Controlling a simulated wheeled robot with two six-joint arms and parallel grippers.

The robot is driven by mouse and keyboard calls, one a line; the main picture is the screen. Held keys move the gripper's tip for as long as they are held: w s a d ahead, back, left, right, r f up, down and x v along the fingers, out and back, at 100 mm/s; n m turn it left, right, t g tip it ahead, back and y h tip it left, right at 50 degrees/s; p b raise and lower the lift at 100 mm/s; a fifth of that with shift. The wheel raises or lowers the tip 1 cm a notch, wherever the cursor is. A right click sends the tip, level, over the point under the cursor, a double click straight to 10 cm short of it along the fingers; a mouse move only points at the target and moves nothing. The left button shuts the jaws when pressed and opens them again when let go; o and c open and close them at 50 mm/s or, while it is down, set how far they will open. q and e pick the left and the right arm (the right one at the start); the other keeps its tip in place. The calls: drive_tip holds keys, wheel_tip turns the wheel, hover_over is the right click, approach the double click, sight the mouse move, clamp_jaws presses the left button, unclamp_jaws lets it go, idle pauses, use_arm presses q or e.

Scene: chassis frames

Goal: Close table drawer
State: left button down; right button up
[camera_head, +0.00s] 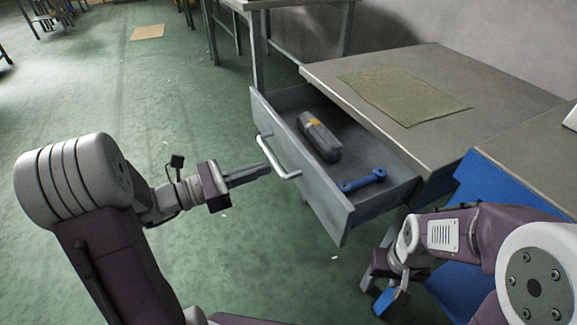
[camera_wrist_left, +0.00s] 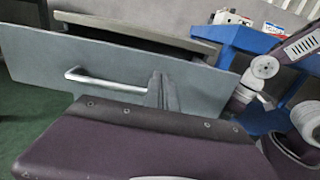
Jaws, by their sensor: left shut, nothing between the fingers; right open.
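The grey table drawer (camera_head: 297,160) is pulled out from under the grey-topped table (camera_head: 440,62) in the head view. Its front panel and metal handle (camera_head: 277,158) face my left arm. The panel and handle also show in the left wrist view, the handle (camera_wrist_left: 103,80) at the left of the fingers. My left gripper (camera_head: 268,170) is shut and empty, its fingertips at the drawer front close to the handle; I cannot tell if they touch. My right gripper (camera_head: 388,294) is low beside the blue cabinet, away from the drawer, its fingers partly hidden.
A grey case (camera_head: 319,137) and a blue dumbbell-shaped tool (camera_head: 363,180) lie inside the drawer. A green mat (camera_head: 400,93) lies on the table top. A blue cabinet (camera_head: 490,185) stands at the right. Green floor (camera_head: 100,90) is open at the left.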

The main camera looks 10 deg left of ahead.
sight(301, 156)
use_arm(q)
drive_tip(key=b+x, duration=0.2)
drive_tip(key=x, duration=0.4)
drive_tip(key=shift+w+d+f+b, duration=0.15)
drive_tip(key=shift+d+f+b, duration=0.05)
drive_tip(key=shift+b, duration=0.1)
drive_tip(key=shift+w+d+r, duration=0.15)
drive_tip(key=shift+w+d, duration=0.15)
drive_tip(key=shift+d, duration=0.15)
use_arm(e)
wheel_tip(301, 156, down, 4)
drive_tip(key=shift+r, duration=0.25)
use_arm(q)
drive_tip(key=shift+w+d, duration=0.1)
drive_tip(key=shift+w+d+r, duration=0.1)
drive_tip(key=shift+w+d, duration=0.05)
drive_tip(key=shift+d, duration=0.05)
drive_tip(key=p+x, duration=0.1)
drive_tip(key=x, duration=1.8)
drive_tip(key=shift+w+d, duration=0.25)
drive_tip(key=shift+d, duration=0.05)
use_arm(e)
drive_tip(key=shift+w+d+r, duration=0.5)
drive_tip(key=shift+d+r, duration=0.25)
drive_tip(key=shift+r, duration=0.05)
use_arm(q)
drive_tip(key=shift+r, duration=0.2)
